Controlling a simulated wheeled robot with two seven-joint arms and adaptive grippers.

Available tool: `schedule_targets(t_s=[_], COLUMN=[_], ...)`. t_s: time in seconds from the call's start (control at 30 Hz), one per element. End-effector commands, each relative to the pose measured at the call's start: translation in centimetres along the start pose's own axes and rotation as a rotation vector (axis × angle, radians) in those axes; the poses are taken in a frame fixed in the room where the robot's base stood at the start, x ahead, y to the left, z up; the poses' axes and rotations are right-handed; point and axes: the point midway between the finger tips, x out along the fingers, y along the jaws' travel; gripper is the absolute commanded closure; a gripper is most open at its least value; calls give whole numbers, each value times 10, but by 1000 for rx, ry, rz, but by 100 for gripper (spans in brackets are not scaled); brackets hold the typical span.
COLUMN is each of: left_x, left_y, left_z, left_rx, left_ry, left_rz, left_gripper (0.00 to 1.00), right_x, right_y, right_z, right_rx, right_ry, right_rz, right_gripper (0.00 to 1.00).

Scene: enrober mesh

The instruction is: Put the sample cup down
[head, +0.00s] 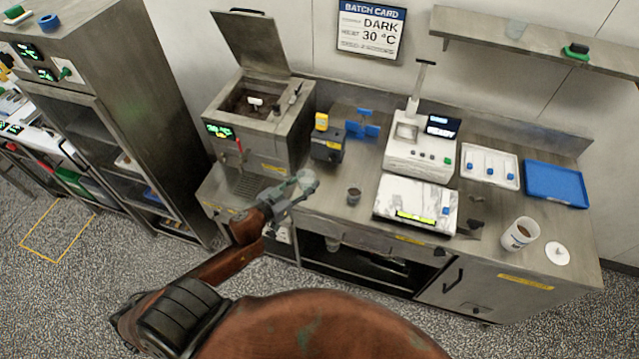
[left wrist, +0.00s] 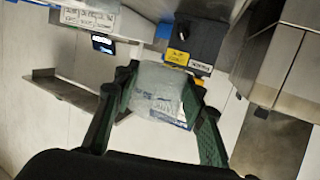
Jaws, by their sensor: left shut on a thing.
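My left gripper (head: 301,188) is over the front of the steel counter (head: 330,212), between the melting tank and the small dark cup. It is shut on a clear, pale sample cup (head: 308,180), which is hard to make out in the head view. In the left wrist view the cup (left wrist: 157,88) sits between the two green-edged fingers (left wrist: 158,100) and looks translucent. I cannot tell whether the cup's base touches the counter. My right gripper is not in view.
A steel tank (head: 262,125) with a raised lid stands at left. A small dark cup (head: 354,197) and a white scale (head: 417,205) are right of the gripper. A white tub (head: 520,234), a lid (head: 557,253) and a blue tray (head: 555,184) lie farther right.

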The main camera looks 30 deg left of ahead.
Motion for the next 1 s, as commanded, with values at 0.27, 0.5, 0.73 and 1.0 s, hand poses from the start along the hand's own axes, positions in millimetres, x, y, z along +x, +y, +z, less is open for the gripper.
schedule_targets(t_s=[0.27, 0.5, 0.73, 1.0], left_x=[63, 84, 101, 103], left_y=[-7, -10, -11, -11], left_z=[30, 47, 73, 83], left_rx=[-3, -1, -4, 0], left_ry=[-1, 0, -3, -1], left_rz=[-1, 0, -1, 1], left_gripper=[88, 88, 88, 88], right_x=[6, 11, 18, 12], right_y=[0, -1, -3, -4], right_z=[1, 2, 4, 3], right_rx=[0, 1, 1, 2], right_ry=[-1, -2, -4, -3], right_rz=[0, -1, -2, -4], right_gripper=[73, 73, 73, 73])
